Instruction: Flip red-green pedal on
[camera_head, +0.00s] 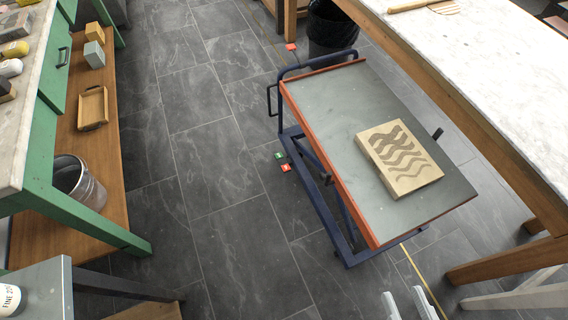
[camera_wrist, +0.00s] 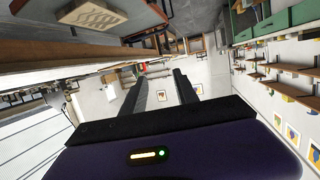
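A small green tag (camera_head: 279,155) and a small red tag (camera_head: 286,168) sit close together low at the left side of a wheeled cart (camera_head: 319,198). They appear to mark the red-green pedal; its lever and tilt are too small to tell. Another red tag (camera_head: 291,46) shows near the far end of the cart. In the wrist view my gripper (camera_wrist: 161,82) has its two dark fingers spread apart, with nothing between them. It points across the room, and the pedal does not show there. Two pale prongs at the bottom of the head view cannot be identified surely.
The cart bears a carved block (camera_head: 399,158) on its grey top. A green bench (camera_head: 45,125) with a lower shelf stands left, a marble-topped table (camera_head: 480,70) right. A black bin (camera_head: 332,25) stands behind the cart. Tiled floor (camera_head: 215,150) left of the cart is clear.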

